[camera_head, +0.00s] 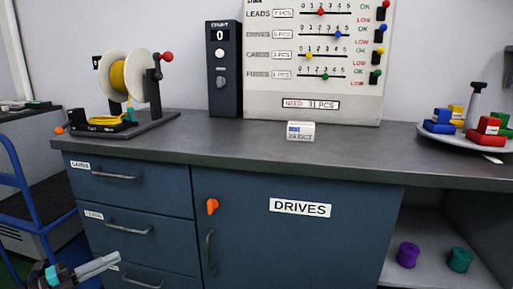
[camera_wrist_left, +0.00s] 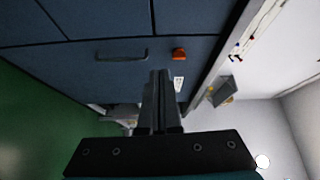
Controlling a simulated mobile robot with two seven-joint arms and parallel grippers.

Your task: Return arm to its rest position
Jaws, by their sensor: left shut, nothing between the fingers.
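My left gripper (camera_head: 97,268) shows at the lower left of the head view, in front of the drawers of the blue cabinet (camera_head: 290,238). Its fingers are together with nothing between them. The left wrist view shows the same closed fingers (camera_wrist_left: 161,78) pointing toward the blue cabinet front. A drawer handle (camera_wrist_left: 122,58) and an orange latch (camera_wrist_left: 179,55) lie beyond them there. I cannot tell from these views whether the fingers touch the cabinet. My right gripper is in neither view.
The grey worktop holds a yellow wire spool (camera_head: 128,76), a counter box (camera_head: 222,68), a small white box (camera_head: 300,131) and a round tray (camera_head: 430,133) of coloured blocks. A blue cart (camera_head: 28,190) stands at the left. Purple (camera_head: 408,255) and teal (camera_head: 459,260) spools sit on the lower shelf.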

